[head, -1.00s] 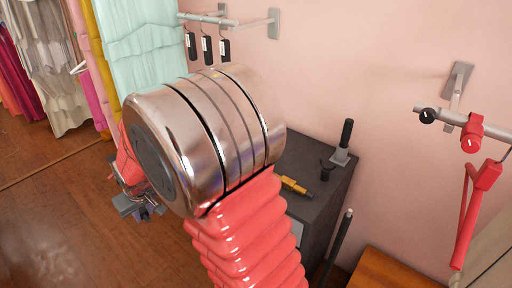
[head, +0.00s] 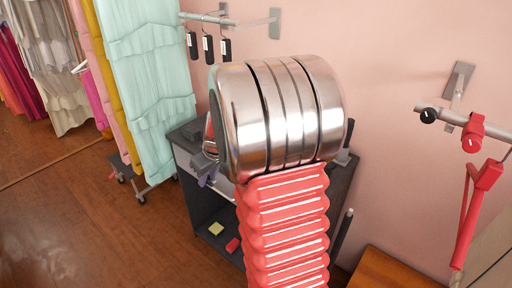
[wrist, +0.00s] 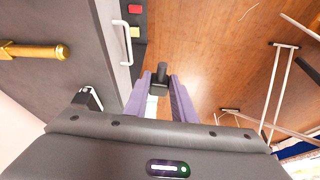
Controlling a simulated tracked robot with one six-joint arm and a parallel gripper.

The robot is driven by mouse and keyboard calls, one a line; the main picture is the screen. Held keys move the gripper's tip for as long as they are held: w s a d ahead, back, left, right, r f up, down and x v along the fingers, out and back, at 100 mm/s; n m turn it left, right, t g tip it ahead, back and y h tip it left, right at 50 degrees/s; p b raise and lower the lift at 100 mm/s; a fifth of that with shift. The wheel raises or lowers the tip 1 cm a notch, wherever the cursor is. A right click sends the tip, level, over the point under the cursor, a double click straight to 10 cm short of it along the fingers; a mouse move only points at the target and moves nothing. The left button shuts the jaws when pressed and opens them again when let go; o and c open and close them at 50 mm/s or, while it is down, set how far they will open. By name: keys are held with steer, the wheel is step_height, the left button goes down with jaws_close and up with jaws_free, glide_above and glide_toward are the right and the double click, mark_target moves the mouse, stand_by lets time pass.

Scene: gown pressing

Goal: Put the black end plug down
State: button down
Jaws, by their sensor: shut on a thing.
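The black end plug (wrist: 160,75) shows between the purple fingertips in the wrist view, its narrow stem outward. My gripper (wrist: 160,92) is shut on it. Wood floor shows behind the plug in that view, beside the front of the dark cabinet (wrist: 85,40). In the head view my gripper (head: 206,177) is at the left front of the cabinet (head: 201,200), partly hidden by my own arm. I cannot make out the plug there.
A brass-coloured tool (wrist: 35,50) lies on the cabinet top, which my arm mostly hides in the head view. A yellow block (head: 216,229) and a red block (head: 233,245) sit on the lower shelf. Mint gowns (head: 150,90) hang left; a wall rail (head: 455,119) is at right.

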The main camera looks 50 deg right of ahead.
steer(key=s+d+r, duration=0.2)
steer(key=s+d, duration=0.4)
steer(key=d, duration=0.2)
steer(key=s+d+r, duration=0.2)
steer(key=s+d, duration=0.3)
steer(key=d, duration=0.4)
steer(key=shift+s+d+r+n, duration=0.3)
steer(key=shift+s+r+n, duration=0.05)
steer(key=shift+n, duration=0.05)
steer(key=shift+f, duration=3.15)
steer(key=shift+f, duration=1.9)
steer(key=c, duration=1.8)
jaws_free()
steer(key=shift+o, duration=0.2)
